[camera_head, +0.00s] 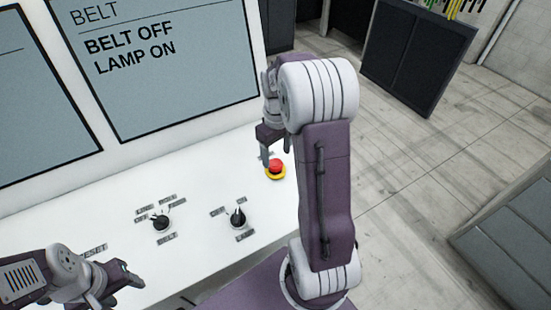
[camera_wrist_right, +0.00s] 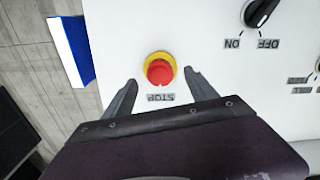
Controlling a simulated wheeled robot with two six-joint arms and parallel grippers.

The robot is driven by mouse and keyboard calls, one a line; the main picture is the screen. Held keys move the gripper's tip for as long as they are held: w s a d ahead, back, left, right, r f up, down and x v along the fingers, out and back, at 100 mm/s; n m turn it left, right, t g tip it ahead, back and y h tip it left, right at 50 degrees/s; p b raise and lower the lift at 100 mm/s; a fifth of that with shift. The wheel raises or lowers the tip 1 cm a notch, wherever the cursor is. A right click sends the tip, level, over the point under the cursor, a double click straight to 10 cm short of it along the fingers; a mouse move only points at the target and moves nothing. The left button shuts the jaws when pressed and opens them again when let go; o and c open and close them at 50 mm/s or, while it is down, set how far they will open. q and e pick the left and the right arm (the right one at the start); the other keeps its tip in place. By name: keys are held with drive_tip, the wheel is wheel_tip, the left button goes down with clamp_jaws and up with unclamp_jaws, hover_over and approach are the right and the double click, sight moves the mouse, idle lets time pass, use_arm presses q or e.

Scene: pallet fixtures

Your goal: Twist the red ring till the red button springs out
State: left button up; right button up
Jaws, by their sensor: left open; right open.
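The red button (camera_head: 275,166) stands on a yellow base (camera_head: 276,175) near the right end of the white panel. In the right wrist view the red button (camera_wrist_right: 159,72) sits inside the yellow collar (camera_wrist_right: 152,58), with a STOP label beside it. My right gripper (camera_head: 267,165) is open; in the wrist view its two fingers (camera_wrist_right: 160,80) lie on either side of the button, apart from it. I cannot tell its height above the panel. My left gripper (camera_head: 134,279) is open and empty at the lower left, away from the button.
The white panel (camera_head: 195,261) also carries a black knob (camera_head: 160,221) and a black switch (camera_head: 238,217) with small labels. A screen (camera_head: 160,65) behind reads BELT OFF, LAMP ON. A dark cabinet (camera_head: 415,55) stands on the floor beyond.

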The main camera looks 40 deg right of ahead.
sight(276, 164)
use_arm(q)
drive_tip(key=shift+w+d+r, duration=0.15)
drive_tip(key=shift+w+r, duration=0.15)
drive_tip(key=shift+r, duration=0.05)
use_arm(e)
drive_tip(key=f, duration=0.4)
drive_tip(key=shift+w+d+f, duration=0.15)
drive_tip(key=shift+w, duration=0.15)
use_arm(q)
drive_tip(key=shift+s, duration=0.2)
use_arm(e)
drive_tip(key=shift+s, duration=0.15)
